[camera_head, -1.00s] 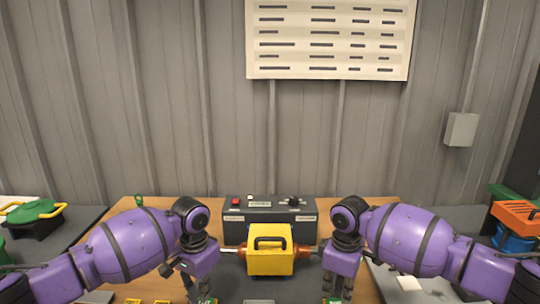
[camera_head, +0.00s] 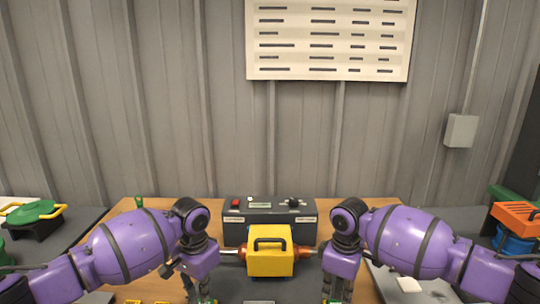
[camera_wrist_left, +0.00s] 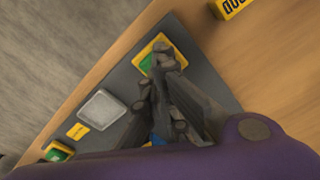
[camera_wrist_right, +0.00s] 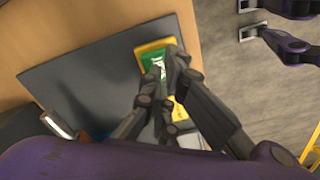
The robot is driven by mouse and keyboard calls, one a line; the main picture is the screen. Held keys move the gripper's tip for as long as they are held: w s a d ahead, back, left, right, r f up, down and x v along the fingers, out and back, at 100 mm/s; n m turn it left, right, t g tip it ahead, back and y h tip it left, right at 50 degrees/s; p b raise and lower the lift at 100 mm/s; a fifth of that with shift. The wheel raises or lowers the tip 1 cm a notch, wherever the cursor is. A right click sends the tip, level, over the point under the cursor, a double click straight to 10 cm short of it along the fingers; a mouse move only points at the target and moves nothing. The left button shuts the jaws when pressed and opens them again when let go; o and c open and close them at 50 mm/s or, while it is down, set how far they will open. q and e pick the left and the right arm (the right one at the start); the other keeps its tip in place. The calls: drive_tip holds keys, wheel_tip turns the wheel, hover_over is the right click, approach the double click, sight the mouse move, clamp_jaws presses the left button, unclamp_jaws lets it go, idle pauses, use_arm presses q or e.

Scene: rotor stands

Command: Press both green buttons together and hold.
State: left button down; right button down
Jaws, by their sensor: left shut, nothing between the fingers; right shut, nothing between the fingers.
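In the left wrist view, a green button (camera_wrist_left: 147,65) in a yellow surround sits on a dark grey panel (camera_wrist_left: 125,80). My left gripper (camera_wrist_left: 164,50) is shut and empty, its fingertips over that button and hiding part of it. A second green button (camera_wrist_left: 58,152) shows at the panel's lower left end. In the right wrist view, a green button (camera_wrist_right: 151,57) in a yellow surround sits on a grey panel (camera_wrist_right: 85,75). My right gripper (camera_wrist_right: 170,62) is shut and empty, its fingertips over this button. I cannot tell whether either gripper touches or depresses its button.
In the head view, a yellow block (camera_head: 270,264) with a black handle sits on a horizontal shaft between my arms. A dark control box (camera_head: 270,231) with a red button stands behind it. A green-lidded item (camera_head: 32,211) is at left, an orange crate (camera_head: 515,214) at right.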

sight(337, 301)
use_arm(q)
drive_tip(key=shift+f, duration=0.95)
idle(1.1)
use_arm(e)
drive_tip(key=shift+f, duration=0.95)
idle(0.8)
drive_tip(key=shift+f, duration=0.1)
use_arm(q)
drive_tip(key=shift+f, duration=0.35)
use_arm(e)
drive_tip(key=shift+f, duration=0.3)
use_arm(q)
drive_tip(key=shift+s, duration=0.1)
use_arm(e)
drive_tip(key=shift+s, duration=0.1)
use_arm(q)
drive_tip(key=shift+f, duration=0.2)
use_arm(e)
drive_tip(key=shift+f, duration=0.15)
idle(0.7)
use_arm(q)
drive_tip(key=shift+r, duration=4.15)
